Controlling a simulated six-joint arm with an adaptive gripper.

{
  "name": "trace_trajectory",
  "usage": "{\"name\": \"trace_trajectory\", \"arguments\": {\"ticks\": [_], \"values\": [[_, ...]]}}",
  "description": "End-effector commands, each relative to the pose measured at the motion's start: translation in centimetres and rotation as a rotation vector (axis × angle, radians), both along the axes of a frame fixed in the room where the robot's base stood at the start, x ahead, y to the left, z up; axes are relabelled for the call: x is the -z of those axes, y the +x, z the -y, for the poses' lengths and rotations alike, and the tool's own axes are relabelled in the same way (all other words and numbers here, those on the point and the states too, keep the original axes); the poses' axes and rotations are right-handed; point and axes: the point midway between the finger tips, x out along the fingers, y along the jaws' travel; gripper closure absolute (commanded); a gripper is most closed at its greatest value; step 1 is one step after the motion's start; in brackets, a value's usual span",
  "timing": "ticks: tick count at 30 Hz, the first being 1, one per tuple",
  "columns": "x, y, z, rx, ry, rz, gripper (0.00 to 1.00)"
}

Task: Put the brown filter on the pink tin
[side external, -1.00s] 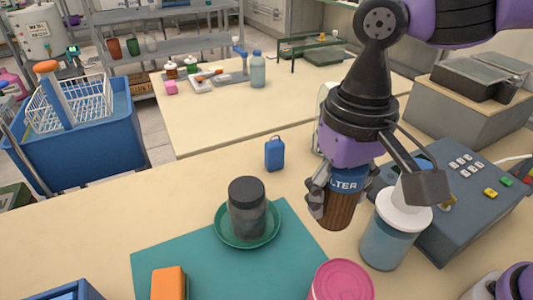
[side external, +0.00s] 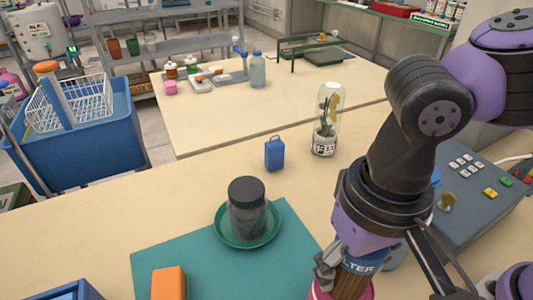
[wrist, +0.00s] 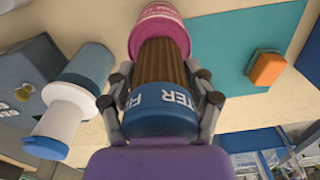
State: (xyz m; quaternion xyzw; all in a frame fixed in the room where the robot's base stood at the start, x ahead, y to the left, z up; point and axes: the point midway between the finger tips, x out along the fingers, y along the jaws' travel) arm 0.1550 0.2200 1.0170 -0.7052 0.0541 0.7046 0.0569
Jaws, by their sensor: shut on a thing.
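The brown filter (wrist: 160,63) has a ribbed brown body and a blue band (wrist: 160,113) with white lettering. My gripper (wrist: 162,80) is shut on it, with fingers on both sides in the wrist view. In the side view the filter (side external: 350,285) hangs upright from my gripper (side external: 345,268) at the bottom edge. The pink tin (wrist: 160,25) shows just beyond the filter's far end in the wrist view. In the side view only a strip of the tin (side external: 317,292) shows behind the filter. I cannot tell whether filter and tin touch.
A teal mat (side external: 190,255) carries an orange block (side external: 168,283) and a dark-lidded jar (side external: 247,207) in a green dish (side external: 222,238). A grey control box (side external: 485,180) is at right. A glass jar (side external: 326,120) stands further back.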

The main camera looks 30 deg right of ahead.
Motion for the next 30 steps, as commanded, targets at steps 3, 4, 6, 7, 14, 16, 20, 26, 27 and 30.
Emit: {"name": "trace_trajectory", "arguments": {"ticks": [3, 4, 6, 7, 14, 16, 20, 26, 27, 30], "values": [[0.0, 0.0, 0.0, 0.000, 0.000, 0.000, 0.78], [0.1, 0.0, 0.0, 0.000, 0.000, 0.000, 0.78], [0.1, 0.0, 0.0, 0.000, 0.000, 0.000, 0.04], [0.1, 0.0, 0.0, 0.000, 0.000, 0.000, 0.02], [0.1, 0.0, 0.0, 0.000, 0.000, 0.000, 0.02], [0.1, 0.0, 0.0, 0.000, 0.000, 0.000, 0.02], [0.0, 0.0, 0.0, 0.000, 0.001, 0.000, 0.02], [-2.7, 0.1, -0.1, 0.000, 0.004, 0.004, 0.02], [-3.5, 0.1, -0.1, 0.000, 0.005, 0.004, 0.02], [-6.0, 0.1, -0.1, 0.000, 0.005, 0.004, 0.02]]}}
